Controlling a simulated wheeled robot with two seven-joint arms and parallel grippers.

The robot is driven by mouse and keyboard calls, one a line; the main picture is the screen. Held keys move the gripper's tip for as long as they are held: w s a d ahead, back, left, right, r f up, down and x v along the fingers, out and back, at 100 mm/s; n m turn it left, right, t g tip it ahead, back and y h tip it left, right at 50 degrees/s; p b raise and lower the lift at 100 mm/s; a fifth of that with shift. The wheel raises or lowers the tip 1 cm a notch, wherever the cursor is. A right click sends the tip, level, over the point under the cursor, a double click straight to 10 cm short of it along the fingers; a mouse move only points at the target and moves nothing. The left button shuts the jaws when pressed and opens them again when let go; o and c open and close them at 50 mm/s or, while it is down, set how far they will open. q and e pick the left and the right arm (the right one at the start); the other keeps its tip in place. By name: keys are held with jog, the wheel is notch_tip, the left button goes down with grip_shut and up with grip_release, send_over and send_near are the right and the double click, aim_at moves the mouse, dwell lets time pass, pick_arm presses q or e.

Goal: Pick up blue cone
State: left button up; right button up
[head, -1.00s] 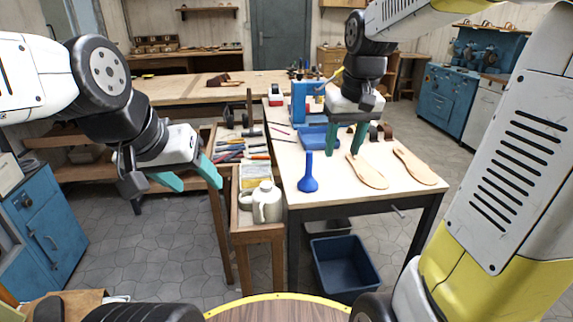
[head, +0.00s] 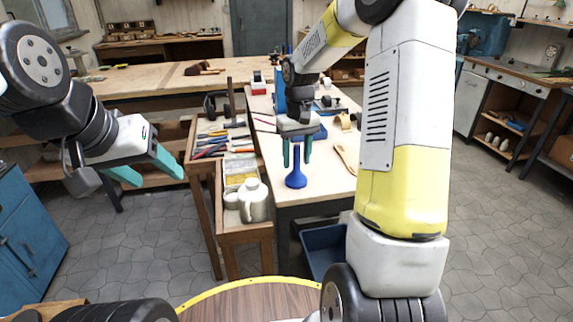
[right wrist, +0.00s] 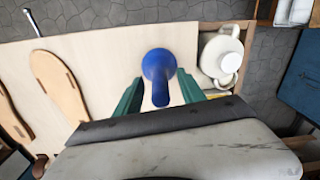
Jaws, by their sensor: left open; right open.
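The blue cone (head: 296,178) stands upright on the workbench near its front left corner, with a round wide base and a narrow neck. In the right wrist view the blue cone (right wrist: 159,68) shows from above, between the two green fingers. My right gripper (head: 297,156) is open, pointing down, its fingers on either side of the cone's upper neck. It also shows in the right wrist view (right wrist: 160,94). Whether a finger touches the cone I cannot tell. My left gripper (head: 158,173) is open and empty, out at the left over the floor.
A white jug (head: 254,202) stands on a low wooden stand (head: 243,229) left of the cone. Tools lie in a tray behind it. Wooden soles (right wrist: 60,85) lie on the bench (head: 325,188). A dark blue bin (head: 324,248) sits below. My right arm hides the bench's right part.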

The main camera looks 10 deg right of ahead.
jog(key=shift+f, duration=0.65)
grip_shut()
jog(key=shift+r, duration=0.15)
